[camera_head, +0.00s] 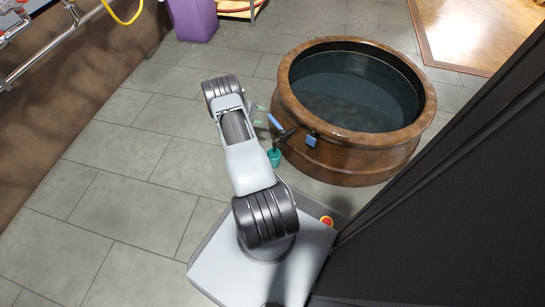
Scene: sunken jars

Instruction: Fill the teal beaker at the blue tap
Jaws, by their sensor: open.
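The teal beaker (273,157) is small and upright in the head view, at the left side of the large brown jar (350,160). A dark tap with a blue lever (274,121) sticks out of the jar's wall. The beaker shows just below the tap's dark spout; I cannot tell if it is exactly under the outlet. No water stream is visible. My gripper (262,116) is open beside the tap's lever, above the beaker in the picture, with pale green fingertips apart. My arm partly hides it. The beaker's contents are too small to make out.
The jar is open and holds dark water (352,90). A small blue plate (310,141) is on its wall. A purple container (192,18) stands at the back. Pipes (45,52) run along the left wall. The tiled floor (110,200) at left is clear.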

